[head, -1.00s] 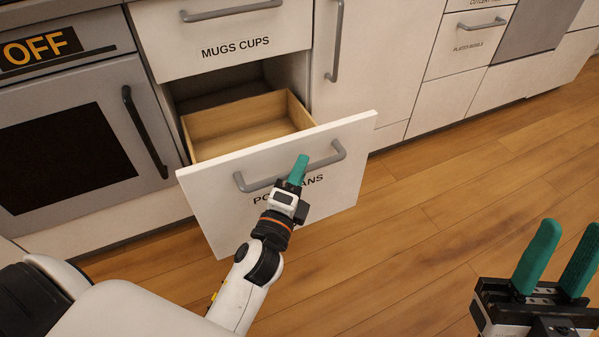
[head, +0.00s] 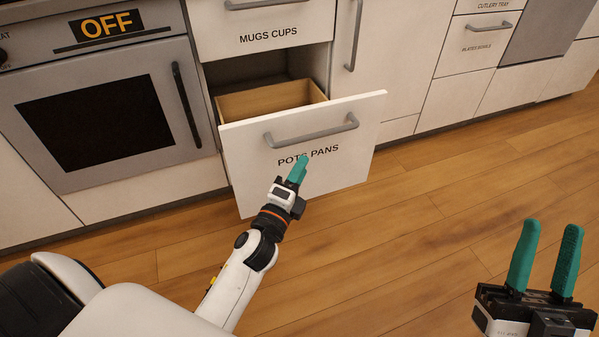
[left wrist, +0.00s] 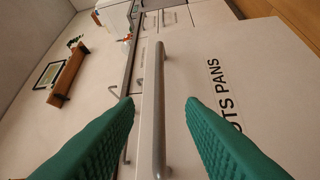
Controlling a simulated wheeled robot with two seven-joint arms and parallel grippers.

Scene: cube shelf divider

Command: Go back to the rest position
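My left gripper (head: 299,172) is in front of the pulled-out drawer labelled POTS PANS (head: 349,160), below its grey handle (head: 312,134). In the left wrist view its two green fingers (left wrist: 160,102) are apart, with the handle (left wrist: 158,110) showing between and beyond them and nothing held. The handle looks clear of the fingers. My right gripper (head: 543,262) is at the lower right over the floor. Its two green fingers point up, apart and empty.
The open drawer's wooden inside (head: 270,100) looks empty where visible. An oven (head: 100,110) reading OFF stands at left. The MUGS CUPS drawer (head: 265,30) above is shut. Wooden floor (head: 400,240) between the arms is clear.

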